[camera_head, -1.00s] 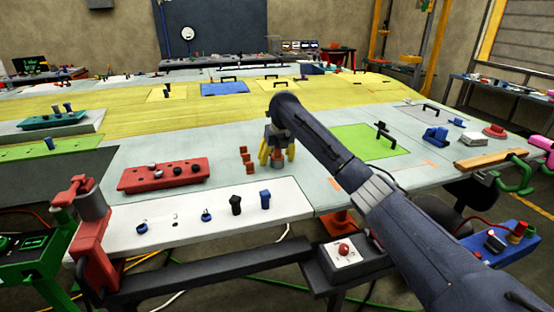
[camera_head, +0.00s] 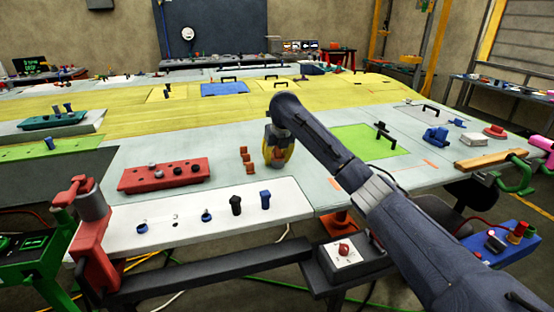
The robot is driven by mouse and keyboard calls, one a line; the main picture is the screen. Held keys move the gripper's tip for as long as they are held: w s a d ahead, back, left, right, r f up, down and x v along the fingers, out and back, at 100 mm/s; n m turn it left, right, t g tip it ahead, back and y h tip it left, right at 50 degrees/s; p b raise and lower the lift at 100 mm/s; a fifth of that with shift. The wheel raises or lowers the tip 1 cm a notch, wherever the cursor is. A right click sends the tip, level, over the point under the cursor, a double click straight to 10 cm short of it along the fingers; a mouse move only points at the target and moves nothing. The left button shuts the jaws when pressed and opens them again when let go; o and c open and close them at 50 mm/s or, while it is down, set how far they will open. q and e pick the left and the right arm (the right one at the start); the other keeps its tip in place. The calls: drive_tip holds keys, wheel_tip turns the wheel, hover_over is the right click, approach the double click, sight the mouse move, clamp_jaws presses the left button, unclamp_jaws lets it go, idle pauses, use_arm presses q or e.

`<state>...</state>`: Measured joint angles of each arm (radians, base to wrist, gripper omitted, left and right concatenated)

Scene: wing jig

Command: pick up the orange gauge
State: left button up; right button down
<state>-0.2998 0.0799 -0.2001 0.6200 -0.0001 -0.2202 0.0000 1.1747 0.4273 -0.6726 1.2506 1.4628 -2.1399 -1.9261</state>
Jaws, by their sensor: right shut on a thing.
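My right gripper (camera_head: 277,160) points down at the grey wing surface in the middle of the view, its arm coming in from the lower right. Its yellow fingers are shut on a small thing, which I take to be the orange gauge. The fingers hide most of it, and only a dark reddish-orange patch shows between them. I cannot tell whether it touches the surface. My left gripper is not in view.
A red block with knobs (camera_head: 140,180) lies to the left. A white strip with blue and black pegs (camera_head: 290,205) runs along the front edge. A green panel with a black handle (camera_head: 362,143) lies to the right. A red clamp (camera_head: 95,235) stands at the front left.

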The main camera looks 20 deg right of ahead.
wheel_tip(320, 180, up, 20)
idle(0.7)
drive_tip(key=shift+r, duration=0.1)
idle(0.6)
